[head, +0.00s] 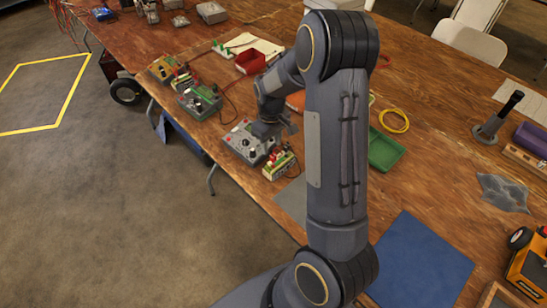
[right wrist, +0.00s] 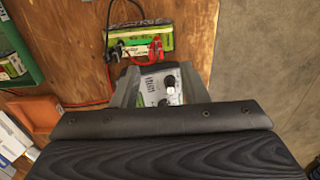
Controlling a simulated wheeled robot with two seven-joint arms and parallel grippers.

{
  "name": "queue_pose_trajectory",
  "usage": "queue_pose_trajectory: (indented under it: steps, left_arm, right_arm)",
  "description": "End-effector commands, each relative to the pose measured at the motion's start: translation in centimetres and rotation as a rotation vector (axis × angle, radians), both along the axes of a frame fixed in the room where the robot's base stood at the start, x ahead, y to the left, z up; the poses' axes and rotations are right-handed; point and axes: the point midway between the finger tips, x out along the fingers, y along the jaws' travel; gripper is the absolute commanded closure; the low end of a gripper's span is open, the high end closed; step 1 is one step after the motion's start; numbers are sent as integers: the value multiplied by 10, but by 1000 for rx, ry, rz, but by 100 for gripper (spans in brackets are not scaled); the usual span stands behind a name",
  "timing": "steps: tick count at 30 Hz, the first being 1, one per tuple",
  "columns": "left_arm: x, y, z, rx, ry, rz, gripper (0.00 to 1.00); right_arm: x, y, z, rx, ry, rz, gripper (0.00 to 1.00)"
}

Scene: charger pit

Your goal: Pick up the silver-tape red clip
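A red clip (right wrist: 155,48) sits on a green-and-white battery (right wrist: 130,42) in the right wrist view, with a dark clip at its left. That battery (head: 281,167) also shows in the head view, in front of a grey charger box. Other red clips (head: 183,74) are small, by the chargers farther back. I cannot make out silver tape on any clip. My right gripper (right wrist: 158,75) is open, its two fingers apart and apparently empty, with the charger box (right wrist: 163,87) showing between them. In the head view my right gripper (head: 272,128) is above that charger, partly hidden by my arm. My left gripper is not in view.
More charger boxes (head: 200,101) stand along the table's left edge. A red bin (head: 250,61), a green tray (head: 384,150) and a yellow cable ring (head: 394,120) lie on the wooden table (head: 440,110). A blue mat (head: 420,265) lies near the front.

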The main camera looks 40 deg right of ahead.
Motion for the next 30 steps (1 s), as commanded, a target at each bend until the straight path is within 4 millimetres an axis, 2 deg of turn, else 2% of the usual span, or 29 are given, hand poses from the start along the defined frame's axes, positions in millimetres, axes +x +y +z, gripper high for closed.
queue_pose_trajectory:
  steps: [8, 16, 20, 26, 30]
  left_arm:
    - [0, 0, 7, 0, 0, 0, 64]
    - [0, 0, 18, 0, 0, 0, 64]
    - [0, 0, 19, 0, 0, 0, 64]
    - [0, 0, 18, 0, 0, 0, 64]
    - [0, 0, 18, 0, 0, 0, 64]
  right_arm:
    - [-3, -2, -30, -1, 8, 0, 60]
    - [-8, -6, -69, 0, 8, 1, 60]
    - [-8, -5, -77, -1, 5, 1, 60]
    - [-7, -6, -77, 0, 3, 1, 60]
    - [-7, -6, -77, 0, 3, 1, 78]
